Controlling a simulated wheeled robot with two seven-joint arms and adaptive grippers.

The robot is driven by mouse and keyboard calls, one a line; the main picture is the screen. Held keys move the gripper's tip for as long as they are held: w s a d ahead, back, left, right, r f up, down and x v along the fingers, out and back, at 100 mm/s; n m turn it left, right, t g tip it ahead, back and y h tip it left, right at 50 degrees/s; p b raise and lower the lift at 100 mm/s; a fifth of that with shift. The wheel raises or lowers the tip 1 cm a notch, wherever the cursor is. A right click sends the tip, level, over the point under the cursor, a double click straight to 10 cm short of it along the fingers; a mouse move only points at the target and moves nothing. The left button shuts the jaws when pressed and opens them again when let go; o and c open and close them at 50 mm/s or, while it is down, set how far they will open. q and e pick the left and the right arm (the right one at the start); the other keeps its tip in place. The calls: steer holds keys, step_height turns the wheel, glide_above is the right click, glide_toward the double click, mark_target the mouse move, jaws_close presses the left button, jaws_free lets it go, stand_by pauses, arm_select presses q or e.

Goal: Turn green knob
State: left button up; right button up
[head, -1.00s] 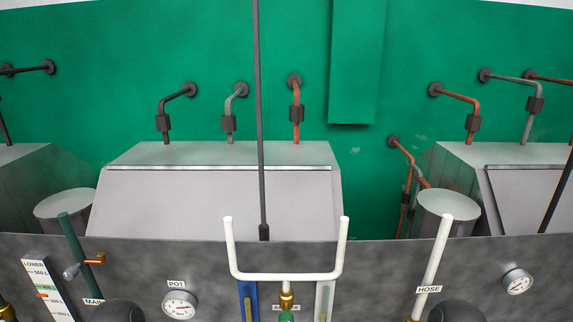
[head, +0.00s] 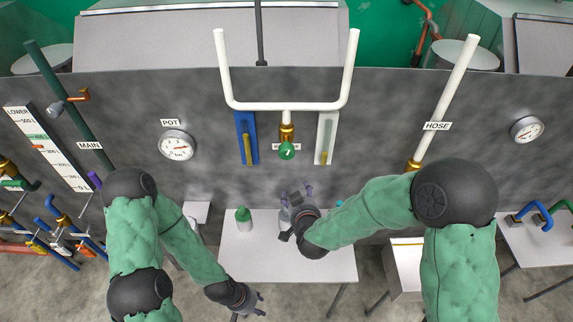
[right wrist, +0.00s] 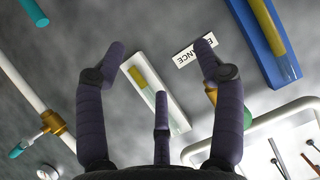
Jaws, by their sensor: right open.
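The green knob (head: 287,151) sits on a brass valve below the white U-shaped pipe, in the middle of the grey panel in the head view. In the right wrist view the green knob (right wrist: 246,117) is partly hidden behind a finger of my right gripper. My right gripper (head: 297,193) is below the knob in the head view, apart from it, open and empty, with its fingers toward the panel. Its spread fingers (right wrist: 160,60) also show in the right wrist view. My left gripper (head: 254,300) hangs low by the table's front edge; its finger opening is unclear.
A blue gauge strip (head: 246,136) and a white one (head: 326,138) flank the knob. A white table (head: 260,262) below holds a green bottle (head: 243,218). Round dials (head: 177,146) and a HOSE pipe (head: 447,95) are on the panel.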

step_height(320, 180, up, 5)
steer(key=a+t+b, duration=0.2)
steer(key=t+b, duration=0.1)
steer(key=b, duration=0.1)
steer(key=m+t+h+b, duration=0.1)
steer(key=t+h+b, duration=0.1)
steer(key=b, duration=0.1)
glide_toward(286, 152)
step_height(286, 152, down, 2)
steer(key=w, duration=0.3)
arm_select(q)
step_height(286, 152, down, 8)
steer(key=shift+s, duration=0.4)
arm_select(e)
steer(key=w, duration=1)
steer(key=shift+d, duration=0.15)
steer(key=shift+w, duration=0.1)
steer(key=shift+f, duration=0.1)
steer(key=c, duration=1.2)
